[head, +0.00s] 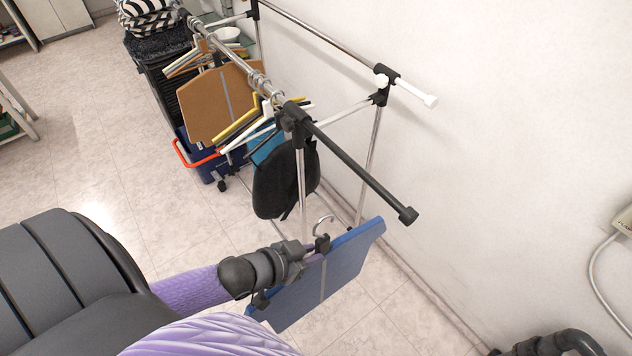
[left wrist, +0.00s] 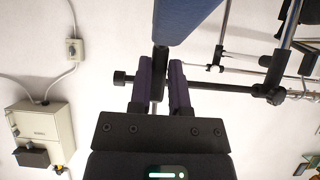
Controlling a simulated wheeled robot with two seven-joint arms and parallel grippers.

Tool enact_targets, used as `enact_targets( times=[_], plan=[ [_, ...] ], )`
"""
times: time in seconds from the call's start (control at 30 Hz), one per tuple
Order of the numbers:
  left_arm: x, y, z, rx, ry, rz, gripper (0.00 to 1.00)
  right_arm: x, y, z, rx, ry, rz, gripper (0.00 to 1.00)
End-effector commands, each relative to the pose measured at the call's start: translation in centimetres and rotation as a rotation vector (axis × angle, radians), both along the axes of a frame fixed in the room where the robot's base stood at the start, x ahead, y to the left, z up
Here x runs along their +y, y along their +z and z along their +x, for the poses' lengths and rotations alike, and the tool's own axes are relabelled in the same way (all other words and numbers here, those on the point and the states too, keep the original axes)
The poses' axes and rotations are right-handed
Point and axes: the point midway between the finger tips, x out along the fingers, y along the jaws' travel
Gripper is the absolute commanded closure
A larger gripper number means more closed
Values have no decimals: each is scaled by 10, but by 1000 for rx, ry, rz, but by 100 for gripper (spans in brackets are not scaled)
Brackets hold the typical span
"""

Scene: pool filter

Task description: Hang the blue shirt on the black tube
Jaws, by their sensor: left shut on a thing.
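The blue shirt (head: 345,268) hangs on a hanger in the lower middle of the head view, with a pale strip down it. Its metal hook (head: 322,225) points up. My left gripper (head: 316,247) is shut on the hanger's dark neck just below the hook. The black tube (head: 358,172) sticks out from the rack toward the lower right, above and apart from the shirt, ending in a cap. In the left wrist view, the shirt (left wrist: 185,18) is beyond my fingers (left wrist: 160,85), and the tube (left wrist: 222,87) passes behind them. My right gripper is not visible.
The metal rack (head: 330,42) along the wall carries several hangers and a brown board-like garment (head: 218,103). A black bag (head: 285,180) hangs below the tube's base. A blue bin (head: 205,160) stands behind. A wall box (left wrist: 45,130) shows in the wrist view.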

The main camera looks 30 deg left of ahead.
Motion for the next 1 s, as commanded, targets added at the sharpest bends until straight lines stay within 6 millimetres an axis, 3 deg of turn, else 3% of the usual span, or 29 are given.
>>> enact_targets(
  times=[0.73, 1.0],
  plan=[
    [-36, -3, 99, -6, 1, -3, 100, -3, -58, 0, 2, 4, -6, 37],
    [-44, -1, 122, -5, 1, -2, 100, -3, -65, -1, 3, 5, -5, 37]
  ],
)
